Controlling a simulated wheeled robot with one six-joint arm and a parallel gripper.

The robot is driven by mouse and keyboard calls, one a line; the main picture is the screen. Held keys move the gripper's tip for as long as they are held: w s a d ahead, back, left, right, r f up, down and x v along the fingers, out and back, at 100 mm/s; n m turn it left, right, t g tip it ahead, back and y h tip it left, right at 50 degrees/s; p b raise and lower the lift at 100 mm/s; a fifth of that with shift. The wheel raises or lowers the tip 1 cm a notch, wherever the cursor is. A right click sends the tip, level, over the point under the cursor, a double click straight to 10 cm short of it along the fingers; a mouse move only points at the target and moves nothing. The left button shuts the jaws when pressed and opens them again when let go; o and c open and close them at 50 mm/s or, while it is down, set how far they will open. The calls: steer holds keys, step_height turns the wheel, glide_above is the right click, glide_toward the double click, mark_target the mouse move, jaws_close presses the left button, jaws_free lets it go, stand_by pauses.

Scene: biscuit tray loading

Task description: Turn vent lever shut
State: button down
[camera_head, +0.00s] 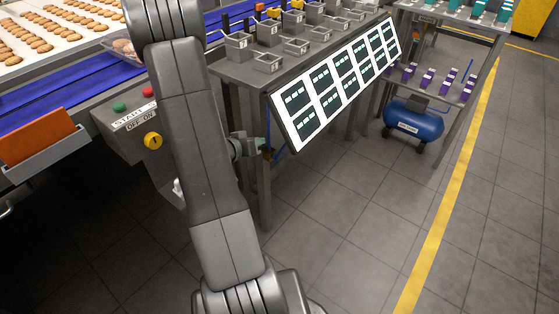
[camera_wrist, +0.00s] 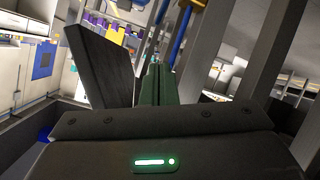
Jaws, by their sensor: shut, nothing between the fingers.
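My gripper (camera_head: 261,142) is beside the front leg of the grey bench, partly hidden by my arm. In the wrist view, its green fingers (camera_wrist: 156,80) are together with nothing between them.
The bench leg (camera_head: 262,195) is close to my gripper. A tilted white panel (camera_head: 337,87) with dark squares hangs on the bench's front. A control box (camera_head: 130,118) with buttons and a yellow knob is to the left. A blue tank (camera_head: 413,120) stands farther right. The floor in front is clear.

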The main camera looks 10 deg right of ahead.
steer(key=f+m+b, duration=0.2)
steer(key=m+b, duration=0.1)
steer(key=b, duration=0.1)
steer(key=m+h+b, duration=0.1)
steer(key=m+b, duration=0.1)
steer(key=b, duration=0.4)
glide_above(280, 152)
steer(key=s+a, duration=0.1)
step_height(280, 152, down, 3)
steer(key=shift+a+r+t, duration=0.1)
steer(key=shift+r+t, duration=0.05)
steer(key=shift+t, duration=0.25)
steer(key=shift+w+d+f+b, duration=0.2)
steer(key=shift+f+b, duration=0.05)
steer(key=shift+f, duration=0.35)
steer(key=shift+w+d+f+b, duration=0.15)
steer(key=shift+f+b, duration=0.1)
steer(key=shift+f, duration=0.35)
steer(key=shift+w+d+f, duration=0.15)
steer(key=shift+d+f, duration=0.05)
steer(key=shift+f, duration=0.15)
steer(key=shift+d, duration=0.1)
